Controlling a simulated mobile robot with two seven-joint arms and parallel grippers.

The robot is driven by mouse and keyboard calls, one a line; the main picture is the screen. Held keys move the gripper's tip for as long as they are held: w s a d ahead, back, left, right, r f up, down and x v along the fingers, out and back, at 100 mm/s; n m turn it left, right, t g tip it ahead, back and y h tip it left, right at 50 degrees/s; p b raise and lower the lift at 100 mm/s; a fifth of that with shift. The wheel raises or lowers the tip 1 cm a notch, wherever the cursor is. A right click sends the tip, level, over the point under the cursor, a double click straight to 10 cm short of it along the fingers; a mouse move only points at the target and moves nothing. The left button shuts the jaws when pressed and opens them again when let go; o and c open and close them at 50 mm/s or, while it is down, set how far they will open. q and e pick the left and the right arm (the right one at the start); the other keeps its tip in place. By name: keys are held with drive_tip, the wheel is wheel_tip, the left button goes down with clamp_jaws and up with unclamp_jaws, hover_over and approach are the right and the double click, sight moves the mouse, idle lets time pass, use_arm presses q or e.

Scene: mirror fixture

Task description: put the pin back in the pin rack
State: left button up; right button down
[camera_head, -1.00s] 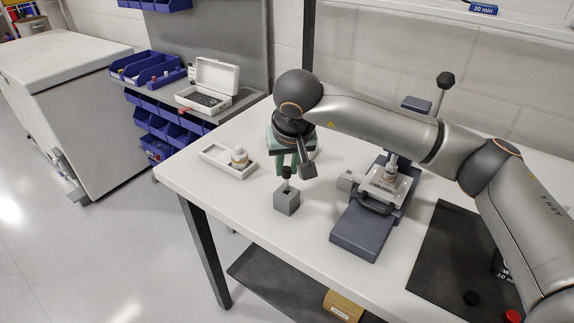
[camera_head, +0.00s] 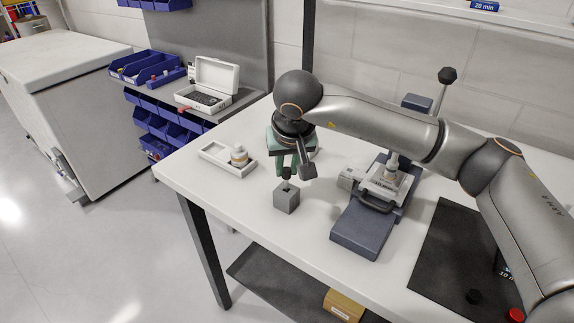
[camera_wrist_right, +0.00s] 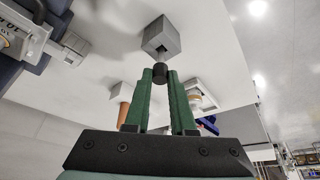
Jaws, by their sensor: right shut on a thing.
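The pin has a black knob (camera_wrist_right: 160,72) and a short light shank. My right gripper (camera_head: 287,172) has its green fingers shut on the knob, seen best in the right wrist view (camera_wrist_right: 159,76). The pin rack looks like a small grey block (camera_head: 286,201) with a dark hole in its top, standing on the white table. It also shows in the right wrist view (camera_wrist_right: 163,35). The pin is just above the block, its shank pointing at the hole. I cannot tell whether its tip is inside. My left gripper is not in view.
A white tray (camera_head: 215,152) with a small bottle (camera_head: 239,156) lies left of the block. A dark blue fixture (camera_head: 362,232) stands to the right, below my right arm. A black mat (camera_head: 437,258) lies further right. The table's front edge is near the block.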

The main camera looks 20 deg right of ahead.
sight(287, 178)
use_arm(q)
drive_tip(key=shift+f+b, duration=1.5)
use_arm(e)
drive_tip(key=shift+f, duration=1.85)
drive_tip(key=c, duration=0.7)
unclamp_jaws()
drive_tip(key=shift+r, duration=0.1)
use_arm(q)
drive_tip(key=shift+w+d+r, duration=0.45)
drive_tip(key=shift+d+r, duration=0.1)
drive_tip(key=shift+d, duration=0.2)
use_arm(e)
drive_tip(key=v, duration=1.2)
drive_tip(key=shift+s+r, duration=0.1)
drive_tip(key=shift+r, duration=0.05)
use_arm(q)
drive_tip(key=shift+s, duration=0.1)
